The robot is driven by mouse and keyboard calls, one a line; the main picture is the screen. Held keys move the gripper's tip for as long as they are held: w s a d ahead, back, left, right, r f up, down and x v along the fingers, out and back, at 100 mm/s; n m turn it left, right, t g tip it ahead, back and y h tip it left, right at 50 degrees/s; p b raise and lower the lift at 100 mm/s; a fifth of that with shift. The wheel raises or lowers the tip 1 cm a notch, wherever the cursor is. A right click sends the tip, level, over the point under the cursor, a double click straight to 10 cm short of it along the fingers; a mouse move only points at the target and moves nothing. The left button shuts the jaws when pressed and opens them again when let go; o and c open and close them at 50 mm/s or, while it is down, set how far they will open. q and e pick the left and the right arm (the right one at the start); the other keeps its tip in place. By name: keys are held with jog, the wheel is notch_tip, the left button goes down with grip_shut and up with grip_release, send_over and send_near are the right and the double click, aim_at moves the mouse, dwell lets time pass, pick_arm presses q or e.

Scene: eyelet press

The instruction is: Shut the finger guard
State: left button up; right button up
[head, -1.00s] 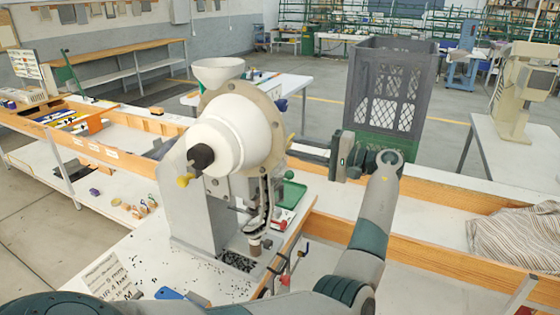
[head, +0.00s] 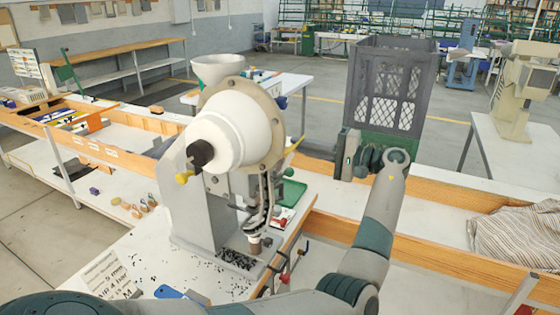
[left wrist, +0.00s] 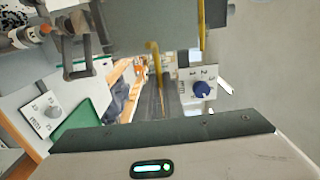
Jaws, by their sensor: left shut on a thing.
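The press (head: 230,135) has a white round housing and a grey stand on the table. The finger guard is hard to single out; a dark hoop-shaped frame (head: 265,205) hangs at the press front above the lower tool and also shows in the left wrist view (left wrist: 80,45). A yellow handle (head: 293,147) sticks out at the press's right side; its hooked end (left wrist: 154,60) shows in the left wrist view. My left gripper (head: 347,153) is right of the press; its fingers (left wrist: 158,88) look shut at the yellow handle, though the contact is unclear. My right gripper is not in view.
A grey crate (head: 391,88) stands behind the gripper. A green tray (head: 292,193) sits right of the press. Small black bits lie around the press base. Striped cloth (head: 520,238) lies at right. A dial with a blue knob (left wrist: 201,89) is near the fingers.

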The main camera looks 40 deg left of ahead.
pick_arm(q)
jog(key=shift+d+f, duration=0.1)
jog(key=shift+d, duration=0.1)
jog(key=shift+w+d+f+b, duration=0.15)
jog(key=shift+d+f+b, duration=0.1)
jog(key=shift+d, duration=0.2)
jog(key=shift+w+d+f+b, duration=0.1)
jog(key=shift+d+b, duration=0.15)
jog(key=shift+d, duration=0.2)
jog(key=shift+d+f+b, duration=0.25)
jog(key=shift+f+b, duration=0.05)
jog(key=shift+b, duration=0.05)
jog(key=shift+o, duration=0.2)
jog(key=shift+w+d+f, duration=0.15)
jog(key=shift+d+f, duration=0.05)
jog(key=shift+d, duration=0.25)
jog(key=shift+b, duration=0.3)
jog(key=shift+c, duration=0.2)
jog(key=shift+w+d+f+b, duration=0.15)
jog(key=shift+d+f+b, duration=0.4)
jog(key=shift+f+b, duration=0.1)
